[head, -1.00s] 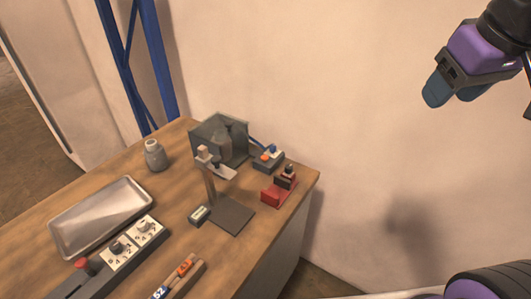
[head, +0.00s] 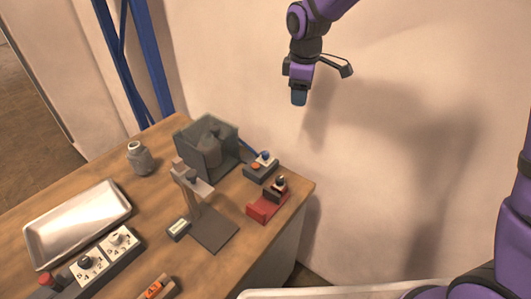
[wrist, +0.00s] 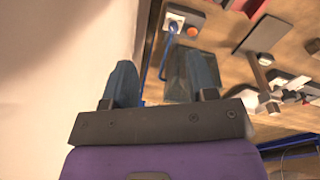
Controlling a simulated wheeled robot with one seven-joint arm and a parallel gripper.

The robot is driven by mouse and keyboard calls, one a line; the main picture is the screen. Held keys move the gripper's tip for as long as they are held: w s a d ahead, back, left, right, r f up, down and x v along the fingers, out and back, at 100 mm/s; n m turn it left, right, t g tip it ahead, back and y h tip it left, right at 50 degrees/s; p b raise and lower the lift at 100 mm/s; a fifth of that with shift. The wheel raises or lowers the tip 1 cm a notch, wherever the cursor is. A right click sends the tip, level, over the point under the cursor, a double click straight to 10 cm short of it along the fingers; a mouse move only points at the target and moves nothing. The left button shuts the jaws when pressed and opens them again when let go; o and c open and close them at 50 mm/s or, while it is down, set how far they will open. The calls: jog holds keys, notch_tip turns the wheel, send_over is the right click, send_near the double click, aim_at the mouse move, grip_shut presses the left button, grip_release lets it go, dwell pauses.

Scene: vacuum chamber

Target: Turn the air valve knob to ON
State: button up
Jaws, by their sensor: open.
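A small dark box with a blue knob (head: 265,155) and an orange button (head: 256,166) stands at the back right of the table; both also show at the top of the wrist view. Beside it is a red block with a black knob (head: 279,184). Two dials (head: 85,261) with number plates sit on a long strip at the lower left. I cannot read an ON mark, nor tell which knob is the air valve. My gripper (head: 299,97) is high before the wall, above and right of these things, touching none. In the wrist view its two blue fingers (wrist: 163,76) are apart and empty.
A stand with a flat base (head: 214,231) is in front. A jar (head: 139,159) and metal tray (head: 36,254) are at left. The wall is close behind the table's right end.

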aim_at(265, 152)
jog(key=w+a+f+n, duration=0.1)
jog(key=a+f, duration=0.2)
jog(key=f, duration=0.5)
jog(key=w+a+f+n, duration=0.1)
jog(key=a+f+n, duration=0.1)
jog(key=f, duration=0.6)
jog(key=w+a+f+n+g, duration=0.1)
jog(key=a+f, duration=0.3)
jog(key=f, duration=0.4)
jog(key=shift+w+f, duration=0.1)
jog(key=shift+w, duration=0.05)
jog(key=c, duration=0.9)
